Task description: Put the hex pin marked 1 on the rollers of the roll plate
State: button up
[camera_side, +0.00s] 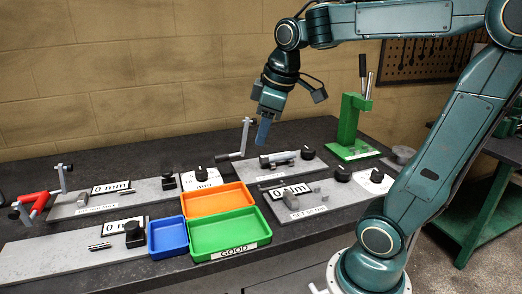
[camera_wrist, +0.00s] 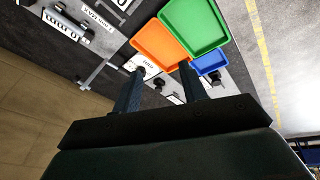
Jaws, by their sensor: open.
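My gripper (camera_side: 263,132) hangs fingers-down above the back middle of the bench, well clear of everything. In the wrist view its two fingers (camera_wrist: 162,70) stand apart with nothing between them. A thin dark metal pin (camera_side: 99,246) lies on the front left grey plate (camera_side: 40,262). Another thin pin (camera_side: 119,192) lies on the back left plate (camera_side: 75,208). No number 1 can be read on either. A grey cylindrical part (camera_side: 278,158) sits on the back middle plate (camera_side: 262,174). I cannot tell which plate is the roll plate or make out its rollers.
Orange (camera_side: 216,200), green (camera_side: 228,232) and blue (camera_side: 168,237) trays stand together; the green one reads GOOD. A plate labelled SET 50 mm (camera_side: 330,209) lies to their right. A crank handle (camera_side: 241,140) and a green press (camera_side: 350,125) rise behind.

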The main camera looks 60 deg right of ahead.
jog(key=s+a+f+m+t+y, duration=0.1)
jog(key=s+a+f+m+t, duration=0.1)
jog(key=s+a, duration=0.5)
jog(key=shift+s+a+f+m, duration=0.3)
jog(key=shift+s+f+m, duration=0.2)
jog(key=shift+s+f, duration=0.55)
jog(key=shift+s+r, duration=0.15)
jog(key=shift+r, duration=0.05)
jog(key=shift+c, duration=0.2)
